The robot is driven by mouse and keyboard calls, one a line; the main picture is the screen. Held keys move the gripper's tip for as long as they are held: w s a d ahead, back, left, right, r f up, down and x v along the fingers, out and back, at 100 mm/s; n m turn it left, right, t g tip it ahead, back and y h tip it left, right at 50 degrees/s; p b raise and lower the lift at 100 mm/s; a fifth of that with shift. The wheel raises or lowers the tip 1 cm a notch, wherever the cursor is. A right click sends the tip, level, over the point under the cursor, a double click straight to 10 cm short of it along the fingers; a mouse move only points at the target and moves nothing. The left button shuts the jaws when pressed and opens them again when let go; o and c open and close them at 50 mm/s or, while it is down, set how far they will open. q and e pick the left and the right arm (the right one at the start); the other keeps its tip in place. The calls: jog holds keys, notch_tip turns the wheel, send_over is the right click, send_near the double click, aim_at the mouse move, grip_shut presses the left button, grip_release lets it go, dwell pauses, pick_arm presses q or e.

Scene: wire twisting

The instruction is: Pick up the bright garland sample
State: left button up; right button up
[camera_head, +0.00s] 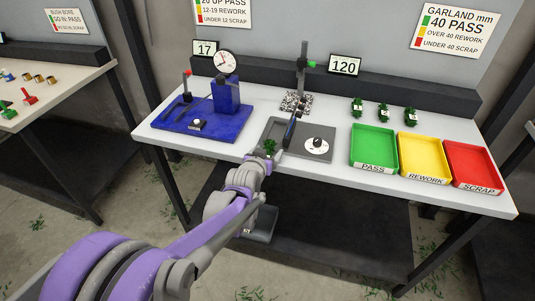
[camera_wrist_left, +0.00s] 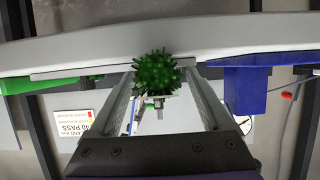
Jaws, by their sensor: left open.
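The bright garland sample (camera_head: 269,146) is a small green, spiky tuft at the front left of the grey plate on the table. My left gripper (camera_head: 262,159) is open at the table's front edge, right by the sample. In the left wrist view the fingers (camera_wrist_left: 158,88) stand apart on either side of it. Whether either finger touches it cannot be told. My right gripper is not in view.
The grey plate (camera_head: 272,130) carries a dial and a dark handle close to the sample. A blue gauge fixture (camera_head: 180,126) stands left. Three dark green bundles (camera_head: 383,112) lie behind the green (camera_head: 353,150), yellow (camera_head: 402,150) and red (camera_head: 450,158) trays at right.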

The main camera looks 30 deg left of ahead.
pick_arm(q)
grip_shut()
dwell(0.4)
jog(key=shift+r, duration=0.1)
